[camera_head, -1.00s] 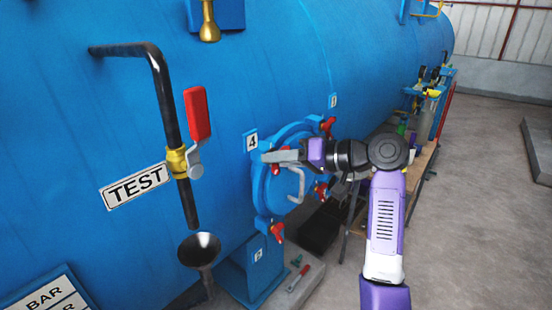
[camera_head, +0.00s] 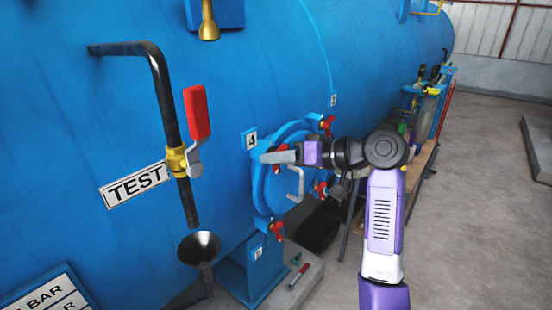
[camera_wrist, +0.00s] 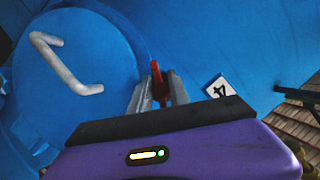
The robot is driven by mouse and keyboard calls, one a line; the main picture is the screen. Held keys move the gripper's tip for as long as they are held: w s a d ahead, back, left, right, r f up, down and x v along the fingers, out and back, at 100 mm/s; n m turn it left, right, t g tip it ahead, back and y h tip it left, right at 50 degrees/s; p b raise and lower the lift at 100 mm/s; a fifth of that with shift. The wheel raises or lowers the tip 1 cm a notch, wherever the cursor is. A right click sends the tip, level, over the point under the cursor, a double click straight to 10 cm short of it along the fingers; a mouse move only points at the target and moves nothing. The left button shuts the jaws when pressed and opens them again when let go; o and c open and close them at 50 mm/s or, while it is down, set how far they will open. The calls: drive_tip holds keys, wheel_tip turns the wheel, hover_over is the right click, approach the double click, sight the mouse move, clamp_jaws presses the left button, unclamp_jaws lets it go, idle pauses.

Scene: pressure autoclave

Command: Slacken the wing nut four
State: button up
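Wing nut four is the red nut (camera_head: 268,159) beside the "4" label (camera_head: 251,140), at the upper left rim of the round blue hatch (camera_head: 266,195). In the wrist view the red wing nut (camera_wrist: 157,82) stands between the two grey fingers, with the "4" label (camera_wrist: 221,88) to its right. My gripper (camera_head: 278,157) reaches in from the right at the nut. In the wrist view my gripper (camera_wrist: 158,88) has its fingers close together on either side of the red wing. The nut's lower part is hidden by the fingers and hand.
Other red wing nuts sit at the hatch's upper right (camera_head: 327,124), right (camera_head: 320,189) and bottom (camera_head: 276,231). A pale handle (camera_head: 297,184) stands out from the hatch. A black pipe with a red valve lever (camera_head: 197,113) and a funnel (camera_head: 199,246) are left. Open floor lies right.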

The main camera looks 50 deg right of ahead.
drive_tip(key=o, duration=0.3)
drive_tip(key=v, duration=0.7)
drive_tip(key=shift+s+r+b, duration=0.15)
drive_tip(key=shift+s+b, duration=0.15)
drive_tip(key=shift+s, duration=0.05)
